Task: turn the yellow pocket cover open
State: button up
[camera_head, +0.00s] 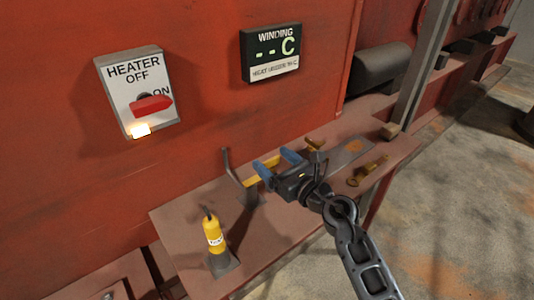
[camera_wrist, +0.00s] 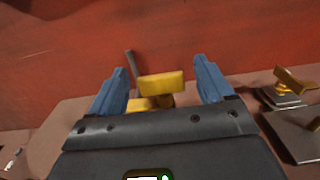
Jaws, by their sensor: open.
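A yellow bar-like piece (camera_head: 262,173) stands on a grey post with a grey rod at its left end. It also shows in the wrist view (camera_wrist: 162,84), between my fingers, with a lower yellow part (camera_wrist: 138,105) beside it. My gripper (camera_head: 275,163), with blue fingers (camera_wrist: 160,66), is open, with a finger on either side of this piece in the picture. I cannot tell whether they touch it. A second yellow piece (camera_head: 316,144) sits on a small grey block to the right, also in the wrist view (camera_wrist: 292,79). Neither piece is clearly identifiable as the pocket cover.
The red shelf (camera_head: 190,213) carries a yellow labelled tool (camera_head: 212,232) in a grey stand, a grey plate (camera_head: 345,155) and a brass-yellow piece (camera_head: 367,172). Behind stands a red wall with a heater switch (camera_head: 136,92) and a winding display (camera_head: 271,52).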

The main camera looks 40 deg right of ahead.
aim_at(273, 160)
jog(key=shift+w, duration=1.65)
jog(key=c, duration=1.4)
